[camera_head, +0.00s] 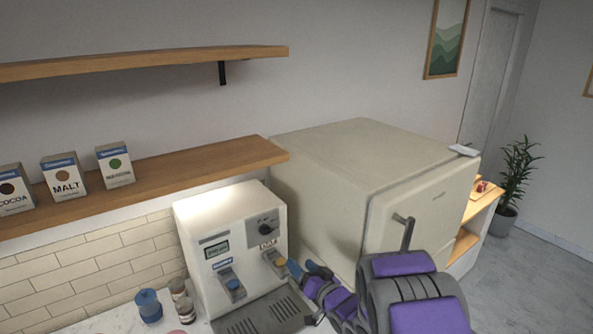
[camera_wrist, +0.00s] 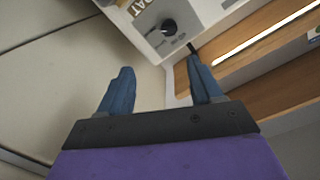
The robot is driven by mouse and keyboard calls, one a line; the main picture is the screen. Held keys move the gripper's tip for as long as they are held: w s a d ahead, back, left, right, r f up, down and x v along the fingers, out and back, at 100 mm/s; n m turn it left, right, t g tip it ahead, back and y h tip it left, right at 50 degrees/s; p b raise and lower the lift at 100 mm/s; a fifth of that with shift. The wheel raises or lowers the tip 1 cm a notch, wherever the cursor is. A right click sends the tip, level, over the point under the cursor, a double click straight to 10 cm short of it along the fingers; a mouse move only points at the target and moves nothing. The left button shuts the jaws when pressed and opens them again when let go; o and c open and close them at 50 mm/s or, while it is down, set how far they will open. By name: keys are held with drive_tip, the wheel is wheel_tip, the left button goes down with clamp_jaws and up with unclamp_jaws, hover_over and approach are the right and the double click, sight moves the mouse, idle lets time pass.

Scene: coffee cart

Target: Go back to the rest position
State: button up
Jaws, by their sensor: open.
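My gripper (camera_wrist: 162,85) is open and empty in the wrist view, its two blue fingers spread apart. In the head view my gripper (camera_head: 302,270) is at the right side of the coffee machine (camera_head: 215,216), close to its right-hand spout; whether it touches the machine I cannot tell. My purple and grey arm reaches in from the lower right, in front of the fridge. In the wrist view the machine's front with a black knob (camera_wrist: 168,27) shows just beyond the fingers.
A beige fridge (camera_head: 345,165) with a handle stands right of the machine. Wooden shelves (camera_head: 150,176) hold several boxes, including malt (camera_head: 64,178). A blue cup (camera_head: 149,306) and small jars (camera_head: 181,300) stand on the counter at left. Floor at right is clear beside a potted plant (camera_head: 512,180).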

drive_tip(key=s+d+f+g+h+b, duration=0.1)
drive_tip(key=s+d+g+h+b, duration=0.25)
drive_tip(key=d, duration=0.35)
drive_tip(key=s+d+f+g+h+b, duration=0.2)
drive_tip(key=s+d+h, duration=0.3)
drive_tip(key=d, duration=0.1)
drive_tip(key=s+a+f+g+b, duration=0.1)
drive_tip(key=s+g+b, duration=0.6)
drive_tip(key=s, duration=3.2)
drive_tip(key=f+g, duration=0.1)
drive_tip(key=g, duration=0.3)
drive_tip(key=shift+s+m+h, duration=0.15)
drive_tip(key=shift+m+h, duration=0.15)
drive_tip(key=shift+h, duration=0.05)
drive_tip(key=shift+s+a, duration=0.1)
drive_tip(key=shift+s, duration=0.2)
drive_tip(key=shift+c, duration=0.3)
